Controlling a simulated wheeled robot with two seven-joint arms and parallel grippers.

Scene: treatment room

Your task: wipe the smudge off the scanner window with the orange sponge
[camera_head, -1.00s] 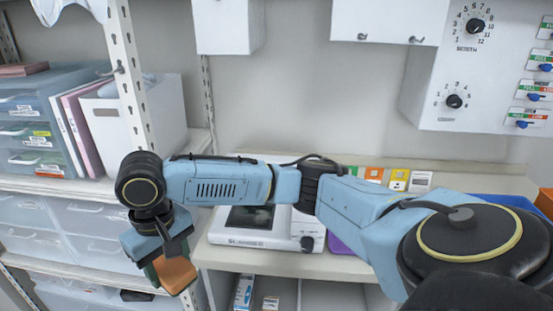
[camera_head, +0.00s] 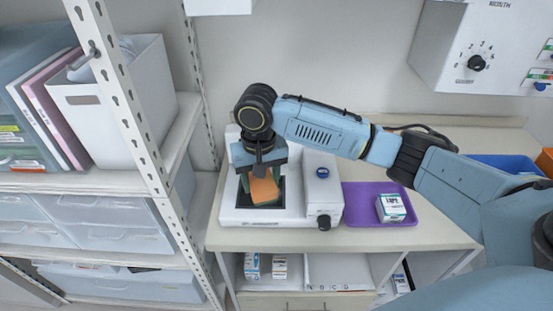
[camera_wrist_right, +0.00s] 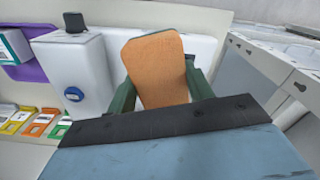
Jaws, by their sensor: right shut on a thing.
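The orange sponge (camera_head: 264,189) is held in my right gripper (camera_head: 262,180), whose green fingers are shut on its sides. It also shows between the fingers (camera_wrist_right: 158,85) in the right wrist view. The sponge is over the dark scanner window (camera_head: 244,199) of the white scanner (camera_head: 285,217) on the counter. I cannot tell whether the sponge touches the window. Sponge and gripper cover most of the window, and no smudge can be made out. My left gripper is in neither view.
A purple tray (camera_head: 361,205) with a small white-and-green box (camera_head: 391,208) lies right of the scanner. A blue bin (camera_head: 505,164) stands at the far right. A shelf post (camera_head: 128,120) and a shelf with a white file box (camera_head: 125,100) stand left. Counter shows bare in front of the tray.

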